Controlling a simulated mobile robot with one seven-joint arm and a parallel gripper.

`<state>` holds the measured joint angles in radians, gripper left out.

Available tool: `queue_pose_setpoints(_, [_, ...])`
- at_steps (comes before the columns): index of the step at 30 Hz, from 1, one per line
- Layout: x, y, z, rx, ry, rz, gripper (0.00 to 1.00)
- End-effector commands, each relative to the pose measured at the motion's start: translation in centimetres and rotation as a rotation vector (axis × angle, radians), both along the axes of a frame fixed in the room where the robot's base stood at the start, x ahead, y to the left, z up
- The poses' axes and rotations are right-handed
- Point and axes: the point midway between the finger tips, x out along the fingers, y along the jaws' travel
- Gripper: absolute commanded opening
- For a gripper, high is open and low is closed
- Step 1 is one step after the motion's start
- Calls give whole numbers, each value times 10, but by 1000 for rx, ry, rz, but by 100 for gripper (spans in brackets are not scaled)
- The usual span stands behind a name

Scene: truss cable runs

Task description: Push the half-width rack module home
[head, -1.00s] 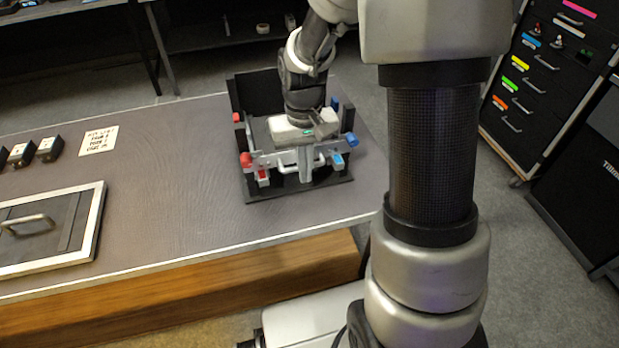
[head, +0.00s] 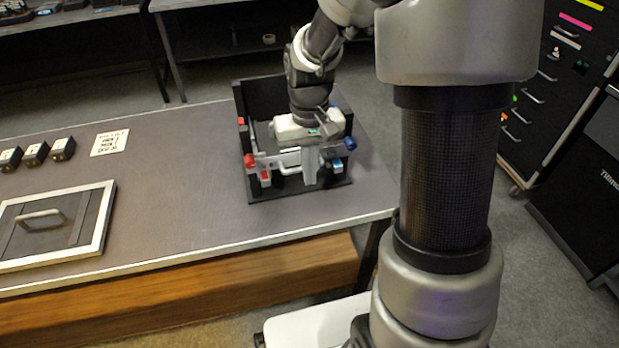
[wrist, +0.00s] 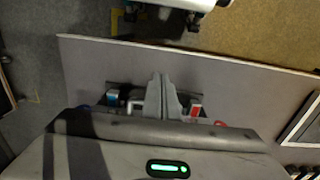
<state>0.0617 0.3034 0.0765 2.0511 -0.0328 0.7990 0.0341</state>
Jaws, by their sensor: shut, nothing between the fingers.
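The rack module shows a pale front with a light bar handle (head: 288,158) inside a black open rack frame (head: 262,92) on the table. A red tab (head: 265,178) is at its left and a blue tab (head: 337,164) at its right. My gripper (head: 310,176) is shut and empty, pointing down at the module's front, right of the handle's visible part. In the wrist view the closed fingers (wrist: 163,92) stand between the blue tab (wrist: 113,98) and the red tab (wrist: 195,109). Contact cannot be told. My gripper's body hides much of the module.
A framed panel with a handle (head: 90,228) lies at the table's left. Several small black boxes (head: 36,153) and a paper note (head: 110,142) lie behind it. The table between panel and rack is clear. A drawer cabinet (head: 550,85) stands at the right.

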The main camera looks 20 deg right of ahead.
Motion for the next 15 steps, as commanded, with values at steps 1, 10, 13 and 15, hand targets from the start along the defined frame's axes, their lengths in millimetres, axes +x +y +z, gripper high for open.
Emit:
queue_pose_setpoints(1, [1,0,15,0,-4,0,0])
queue_pose_setpoints(10, [-1,0,57,1,3,0,0])
queue_pose_setpoints(13, [-2,0,61,1,4,0,0])
queue_pose_setpoints(15, [-2,0,62,1,5,0,0])
